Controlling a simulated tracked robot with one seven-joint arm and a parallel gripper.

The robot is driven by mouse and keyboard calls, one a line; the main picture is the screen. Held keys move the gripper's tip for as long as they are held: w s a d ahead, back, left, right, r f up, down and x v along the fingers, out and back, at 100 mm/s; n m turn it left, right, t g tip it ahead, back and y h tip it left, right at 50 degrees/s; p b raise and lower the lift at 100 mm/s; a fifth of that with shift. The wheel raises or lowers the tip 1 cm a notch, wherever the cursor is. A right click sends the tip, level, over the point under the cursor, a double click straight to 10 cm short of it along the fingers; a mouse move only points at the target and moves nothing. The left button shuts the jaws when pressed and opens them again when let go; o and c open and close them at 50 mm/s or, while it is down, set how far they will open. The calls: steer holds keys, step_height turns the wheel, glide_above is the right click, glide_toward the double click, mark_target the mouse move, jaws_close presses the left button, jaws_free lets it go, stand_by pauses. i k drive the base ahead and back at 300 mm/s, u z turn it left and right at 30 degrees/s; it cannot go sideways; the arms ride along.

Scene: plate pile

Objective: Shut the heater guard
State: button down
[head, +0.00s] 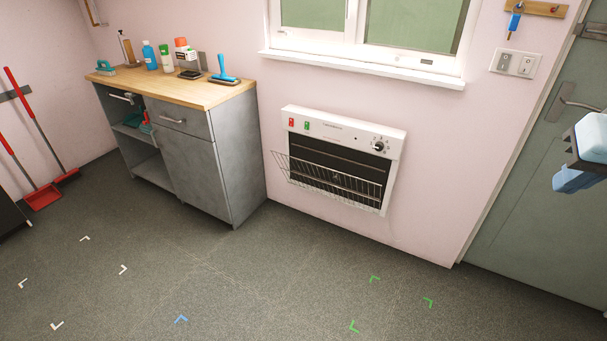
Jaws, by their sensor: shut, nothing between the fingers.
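A white heater (345,130) is mounted low on the pink wall under the window, with a dark front opening and a knob at its upper right. Its wire guard (330,181) stands open, tilted out from the lower part of the heater front. The guard's upper left corner sticks out past the heater's left side. The upper part of the dark opening is uncovered. My gripper (572,180), light blue and black, is at the right edge, in front of the green door. It is shut and empty, well to the right of the guard and apart from it.
A grey cabinet (190,150) with bottles and brushes on its wooden top stands left of the heater. A green door (545,215) is at the right. The floor before the heater is clear, with white, blue and green corner marks. Red dustpan (43,197) at far left.

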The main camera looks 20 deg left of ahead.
mark_target(325, 186)
steer(key=u, duration=0.55)
steer(key=i, duration=1.05)
steer(key=u, duration=0.7)
steer(key=k, duration=0.9)
steer(key=u, duration=0.2)
steer(key=i, duration=0.9)
steer(key=z, duration=0.05)
